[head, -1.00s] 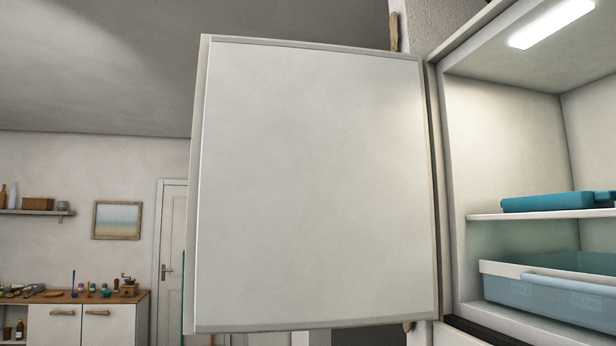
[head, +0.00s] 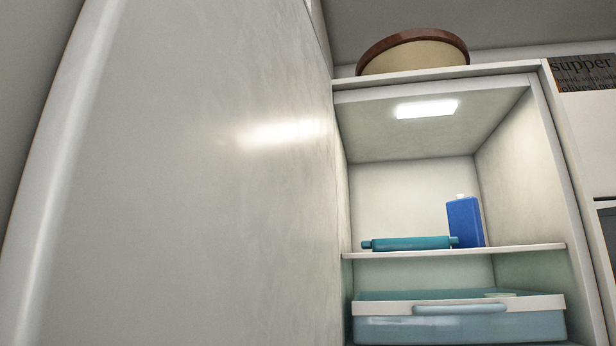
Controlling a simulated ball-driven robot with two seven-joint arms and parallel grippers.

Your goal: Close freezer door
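The freezer door (head: 190,170) stands wide open and fills the left half of the head view. Its white inner face is toward me and its hinge side meets the left edge of the freezer compartment (head: 410,200). The compartment is lit and open to view. Its shelf (head: 460,251) bears a teal rolling-pin-shaped item (head: 408,243) and a blue bottle-like pack (head: 464,220). A pale blue drawer (head: 460,320) with a handle sits below. Neither gripper shows, and the door's outer side is hidden.
A dark sign (head: 583,72) with lettering is at the upper right. White cabinet fronts (head: 590,130) adjoin the freezer on the right. The floor is out of view.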

